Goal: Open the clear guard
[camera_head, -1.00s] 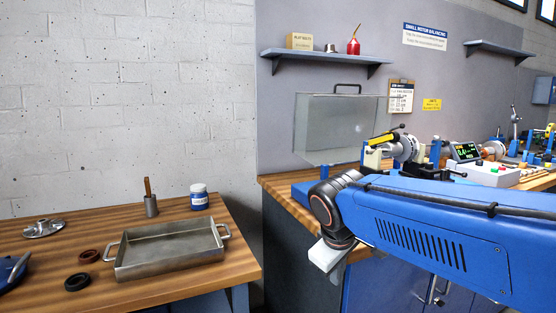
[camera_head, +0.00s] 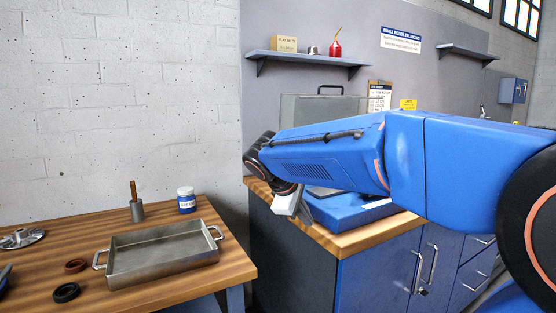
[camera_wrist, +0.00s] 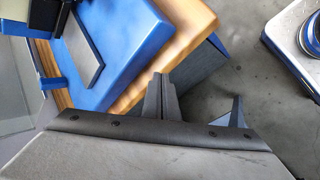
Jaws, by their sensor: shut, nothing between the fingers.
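The clear guard (camera_head: 300,105) is a see-through panel standing upright over the right-hand bench, with a black handle (camera_head: 330,88) along its top. My blue arm crosses in front and hides its lower part and the rotor. The blue base (camera_head: 352,207) shows below my arm, and in the wrist view (camera_wrist: 120,62). My gripper (camera_head: 306,216) points down near the bench's front left corner, below and in front of the guard. In the wrist view its dark fingers (camera_wrist: 160,84) are shut and empty, apart from the handle.
A shelf (camera_head: 310,60) hangs above the guard. A gap separates the benches. Cabinets (camera_head: 380,275) stand below the right bench.

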